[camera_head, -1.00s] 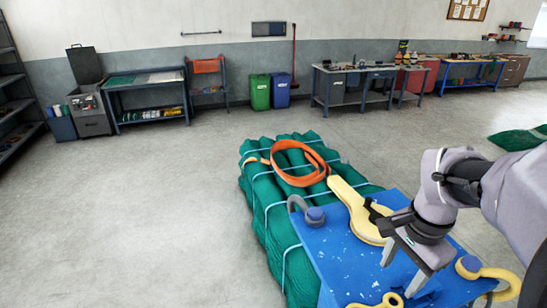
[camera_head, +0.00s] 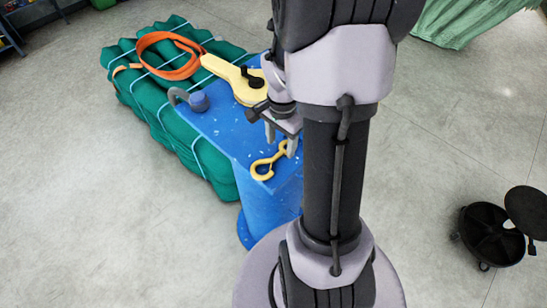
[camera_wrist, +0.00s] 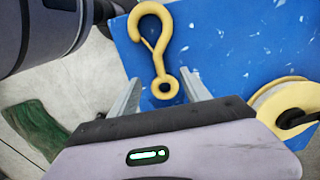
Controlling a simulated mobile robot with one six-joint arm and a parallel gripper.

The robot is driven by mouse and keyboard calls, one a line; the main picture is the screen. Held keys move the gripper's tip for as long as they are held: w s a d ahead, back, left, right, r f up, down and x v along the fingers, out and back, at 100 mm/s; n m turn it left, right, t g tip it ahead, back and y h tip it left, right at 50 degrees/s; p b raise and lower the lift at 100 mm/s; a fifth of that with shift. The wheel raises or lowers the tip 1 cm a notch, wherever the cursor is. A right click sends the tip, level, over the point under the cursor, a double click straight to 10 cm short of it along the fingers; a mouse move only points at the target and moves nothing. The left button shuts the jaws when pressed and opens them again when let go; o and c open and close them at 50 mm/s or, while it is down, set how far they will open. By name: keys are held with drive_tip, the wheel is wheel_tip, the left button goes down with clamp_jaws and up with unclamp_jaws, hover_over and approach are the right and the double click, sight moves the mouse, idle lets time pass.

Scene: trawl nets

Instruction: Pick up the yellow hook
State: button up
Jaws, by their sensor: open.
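The yellow hook (camera_head: 266,163) lies flat near the front edge of the blue stand top (camera_head: 228,122). In the wrist view the hook (camera_wrist: 163,57) has its curved end pointing away and its ring end between my two fingers. My gripper (camera_head: 281,144) is open and empty, pointing down beside the hook. In the wrist view my gripper's fingers (camera_wrist: 160,90) stand on both sides of the ring. How far they are above the stand top is hard to tell.
A yellow pulley block (camera_head: 226,72) and a grey shackle with a blue pin (camera_head: 198,101) lie on the stand. A strapped green net bundle (camera_head: 150,103) with an orange sling (camera_head: 145,42) lies behind.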

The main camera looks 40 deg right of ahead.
sight(280, 152)
wheel_tip(280, 152, down, 3)
drive_tip(key=shift+w+d+f, duration=0.1)
drive_tip(key=shift+w+f, duration=0.05)
drive_tip(key=shift+c, duration=0.4)
clamp_jaws()
idle(0.9)
